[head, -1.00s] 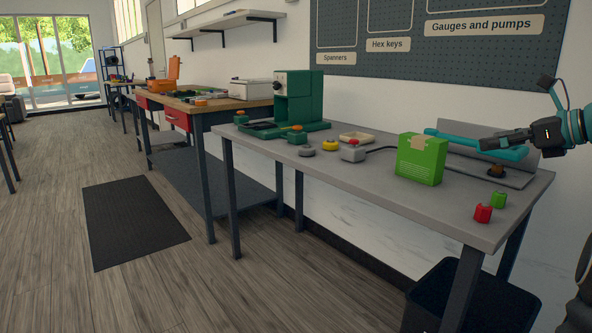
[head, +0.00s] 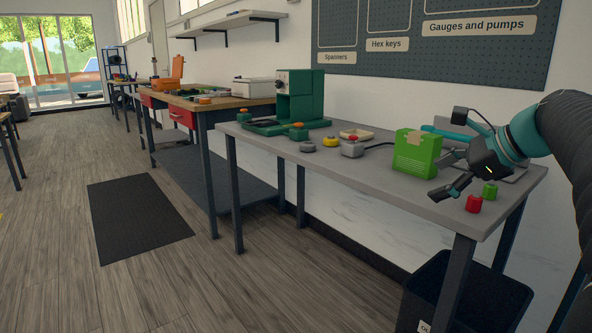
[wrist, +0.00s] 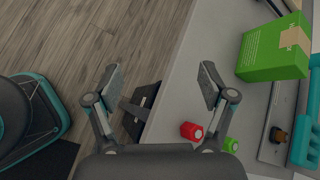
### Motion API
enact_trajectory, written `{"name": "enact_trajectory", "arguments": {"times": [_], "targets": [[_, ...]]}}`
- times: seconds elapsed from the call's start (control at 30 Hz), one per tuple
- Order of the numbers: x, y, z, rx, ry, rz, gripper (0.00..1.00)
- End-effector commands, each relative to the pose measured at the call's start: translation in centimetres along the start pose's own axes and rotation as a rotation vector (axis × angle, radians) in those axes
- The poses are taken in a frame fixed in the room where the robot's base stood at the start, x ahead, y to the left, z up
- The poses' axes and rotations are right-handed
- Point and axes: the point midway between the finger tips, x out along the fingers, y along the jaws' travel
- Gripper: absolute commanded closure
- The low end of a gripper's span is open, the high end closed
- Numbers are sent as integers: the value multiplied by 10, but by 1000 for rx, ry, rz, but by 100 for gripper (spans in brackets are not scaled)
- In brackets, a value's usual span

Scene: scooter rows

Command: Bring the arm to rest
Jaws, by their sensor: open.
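My gripper (head: 447,172) is at the right of the head view, in front of the near end of the grey table (head: 330,158). Its two fingers are spread apart with nothing between them, as the wrist view (wrist: 163,85) also shows. In the wrist view it hangs over the table's edge, with wooden floor below one finger and grey tabletop below the other. My arm comes in from the right edge of the head view. It partly hides the teal tool at the back of the table.
A green box (head: 416,152), a red piece (head: 473,204) and a green piece (head: 490,191) stand close to my gripper on the table. A dark bin (head: 490,290) is under the table end. A green press (head: 300,98) stands at the far end. Floor to the left is open.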

Motion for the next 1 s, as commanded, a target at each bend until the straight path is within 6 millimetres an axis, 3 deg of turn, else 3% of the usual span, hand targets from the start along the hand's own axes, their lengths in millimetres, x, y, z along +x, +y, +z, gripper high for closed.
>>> {"name": "enact_trajectory", "arguments": {"times": [0.1, 0.27, 0.4, 0.6, 0.8, 1.0], "targets": [[18, 59, 15, -254, 87, 64, 18], [34, 137, 16, -637, 193, 165, 18], [41, 203, 6, -995, 263, 265, 18], [47, 284, -24, -1511, 327, 411, 18], [51, 328, -50, -1859, 348, 512, 18], [52, 333, -53, -1898, 350, 525, 18]]}}
